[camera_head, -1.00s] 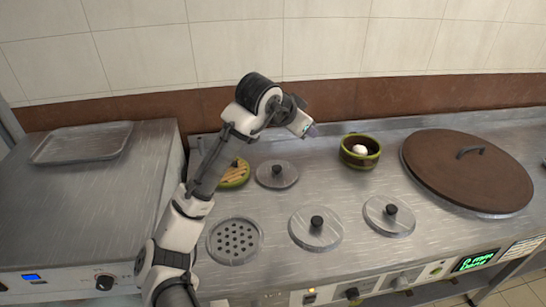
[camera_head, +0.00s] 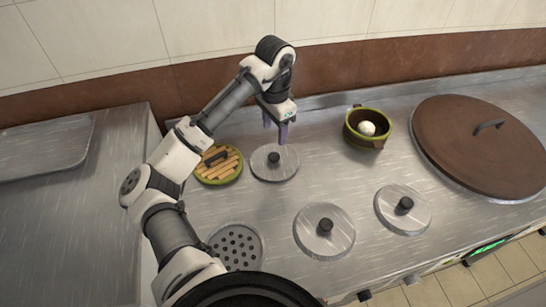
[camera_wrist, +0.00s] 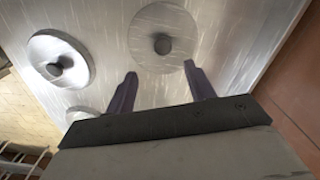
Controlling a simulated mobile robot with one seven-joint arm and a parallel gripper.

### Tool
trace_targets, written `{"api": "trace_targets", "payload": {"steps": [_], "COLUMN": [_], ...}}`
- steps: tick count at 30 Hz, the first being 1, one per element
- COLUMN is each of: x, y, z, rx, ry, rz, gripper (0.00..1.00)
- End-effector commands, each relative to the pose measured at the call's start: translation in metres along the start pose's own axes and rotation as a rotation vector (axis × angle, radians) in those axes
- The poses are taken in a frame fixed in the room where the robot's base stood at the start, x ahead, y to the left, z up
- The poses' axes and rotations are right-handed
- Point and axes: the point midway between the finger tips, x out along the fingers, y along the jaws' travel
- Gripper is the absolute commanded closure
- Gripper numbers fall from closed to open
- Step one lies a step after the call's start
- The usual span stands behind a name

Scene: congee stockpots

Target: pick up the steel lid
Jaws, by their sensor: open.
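Three round steel lids with black knobs lie on the steel counter. The back one (camera_head: 263,173) is closest to my gripper; the front middle one (camera_head: 325,243) and the front right one (camera_head: 416,212) lie farther off. My gripper (camera_head: 276,132) is open and empty, pointing down above the back lid's far edge. In the wrist view the two fingers (camera_wrist: 163,82) show apart, with the back lid's knob (camera_wrist: 163,44) seen in the gap between them and beyond their tips. The other lids (camera_wrist: 58,60) show at the left there.
A green-rimmed bamboo steamer (camera_head: 219,176) sits just left of the back lid. A green and brown pot (camera_head: 366,139) holding a white round thing stands to the right. A large brown lid (camera_head: 475,140) covers the far right. A perforated drain plate (camera_head: 236,247) is in front.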

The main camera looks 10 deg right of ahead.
Motion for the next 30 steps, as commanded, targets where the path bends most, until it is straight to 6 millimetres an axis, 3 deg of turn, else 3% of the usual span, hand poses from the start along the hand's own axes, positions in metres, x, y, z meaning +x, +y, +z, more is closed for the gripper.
{"api": "trace_targets", "payload": {"steps": [3,9,15,24,30], "x": [0.025,0.051,0.064,0.104,0.11], "y": [0.001,-0.001,-0.002,-0.005,-0.005], "z": [-0.001,0.0,-0.001,-0.003,-0.003], "rx": [0.0,-0.002,-0.002,-0.001,0.0], "ry": [0.002,0.002,0.002,0.003,0.003], "rz": [0.005,0.0,0.001,-0.001,-0.002], "gripper": [0.46,0.46,0.46,0.46,0.46]}}
